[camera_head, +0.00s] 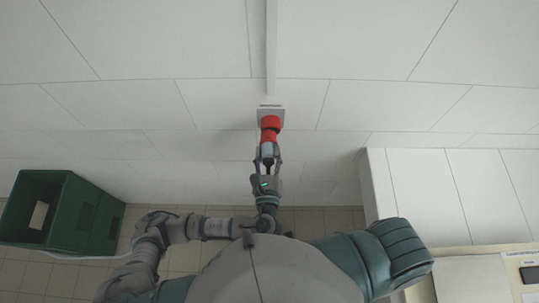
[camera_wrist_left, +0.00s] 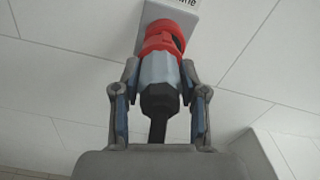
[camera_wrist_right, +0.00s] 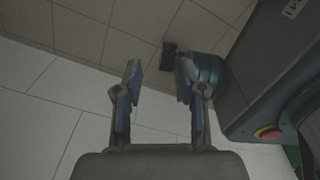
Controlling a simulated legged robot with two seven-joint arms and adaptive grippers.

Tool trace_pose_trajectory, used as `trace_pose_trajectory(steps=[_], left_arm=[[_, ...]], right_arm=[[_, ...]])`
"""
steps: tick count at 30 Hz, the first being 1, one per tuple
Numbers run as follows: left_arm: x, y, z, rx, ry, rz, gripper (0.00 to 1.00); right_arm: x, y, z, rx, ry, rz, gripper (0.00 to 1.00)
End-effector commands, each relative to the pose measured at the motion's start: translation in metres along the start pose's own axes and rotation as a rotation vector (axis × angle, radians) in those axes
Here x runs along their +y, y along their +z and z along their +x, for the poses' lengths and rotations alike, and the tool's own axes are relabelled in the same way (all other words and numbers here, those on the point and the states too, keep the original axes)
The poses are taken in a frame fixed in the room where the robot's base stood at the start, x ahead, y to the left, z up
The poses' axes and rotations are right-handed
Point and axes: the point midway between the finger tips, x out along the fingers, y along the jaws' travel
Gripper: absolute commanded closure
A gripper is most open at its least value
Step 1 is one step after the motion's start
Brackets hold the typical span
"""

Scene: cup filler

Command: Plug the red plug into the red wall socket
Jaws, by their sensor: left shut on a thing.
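The red wall socket (camera_head: 271,121) sits on a light grey box on the white wall, near the middle of the head view; it also shows at the top of the left wrist view (camera_wrist_left: 168,18). The plug (camera_wrist_left: 160,70) has a red front end, a grey body and a black rear with a cable. My left gripper (camera_head: 267,156) is shut on the plug's grey body, one finger on each side. The plug's red end meets the socket in line with it; how deep it sits is hidden. My right gripper (camera_wrist_right: 157,68) is open and empty, with its fingers apart, in the right wrist view.
A green crate (camera_head: 50,205) is at the left. A white tiled block (camera_head: 440,190) stands out at the right, beside a beige panel (camera_head: 470,282). A pale vertical conduit (camera_head: 271,45) runs up the wall from above the socket. The wall around the socket is clear.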

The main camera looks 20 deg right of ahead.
Motion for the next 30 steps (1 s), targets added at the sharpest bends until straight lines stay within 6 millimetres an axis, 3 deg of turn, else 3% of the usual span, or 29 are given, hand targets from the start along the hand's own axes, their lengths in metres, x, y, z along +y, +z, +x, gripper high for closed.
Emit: trace_pose_trajectory(steps=[8,30], left_arm=[[-0.003,0.0,0.001,-0.001,-0.001,0.001,0.99],[0.001,0.004,0.0,-0.001,-0.001,0.0,0.99]], right_arm=[[-0.017,-0.004,0.0,0.005,-0.019,0.007,0.6],[-0.004,-0.006,-0.011,0.008,-0.005,0.001,0.6]])
